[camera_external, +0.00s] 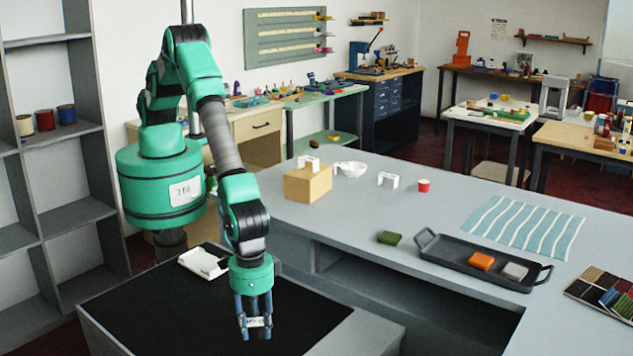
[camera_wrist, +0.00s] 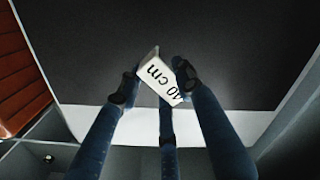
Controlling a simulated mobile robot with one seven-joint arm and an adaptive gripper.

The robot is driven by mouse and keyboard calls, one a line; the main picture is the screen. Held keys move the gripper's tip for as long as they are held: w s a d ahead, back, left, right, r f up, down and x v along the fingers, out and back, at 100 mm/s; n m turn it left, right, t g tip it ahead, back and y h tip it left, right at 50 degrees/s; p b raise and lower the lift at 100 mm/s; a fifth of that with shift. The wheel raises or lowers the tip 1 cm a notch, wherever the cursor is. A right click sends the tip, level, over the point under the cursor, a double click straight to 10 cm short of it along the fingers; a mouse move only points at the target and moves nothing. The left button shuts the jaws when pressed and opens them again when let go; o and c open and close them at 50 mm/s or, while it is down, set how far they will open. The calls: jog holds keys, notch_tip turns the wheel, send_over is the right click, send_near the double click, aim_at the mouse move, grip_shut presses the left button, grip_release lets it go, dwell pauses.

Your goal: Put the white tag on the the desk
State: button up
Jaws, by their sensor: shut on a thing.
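A white tag (camera_wrist: 160,76) with black lettering that reads like "40 cm" is pinched between the dark blue fingers of my gripper (camera_wrist: 155,88) in the wrist view. It appears tilted. In the external view my gripper (camera_external: 254,334) points down, with the small white tag (camera_external: 257,322) between its fingers. Both are over the black-topped grey desk (camera_external: 318,310) at the front left. The black surface also fills much of the wrist view (camera_wrist: 235,55). I cannot tell the exact gap between the tag and that surface.
A white holder (camera_external: 204,262) lies on the black top near its back edge. The grey counter (camera_external: 345,215) behind bears a wooden block (camera_external: 308,184), a white stand (camera_external: 388,179), a red cup (camera_external: 423,185), a green sponge (camera_external: 389,238) and a black tray (camera_external: 455,262). The black top's right side looks clear.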

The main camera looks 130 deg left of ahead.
aim_at(257, 347)
jog(key=shift+f, duration=1.75)
jog(key=shift+f, duration=0.2)
jog(key=o, duration=0.8)
jog(key=shift+r, duration=0.1)
jog(key=shift+o, duration=0.2)
notch_tip(257, 347, up, 12)
jog(key=shift+r, duration=0.1)
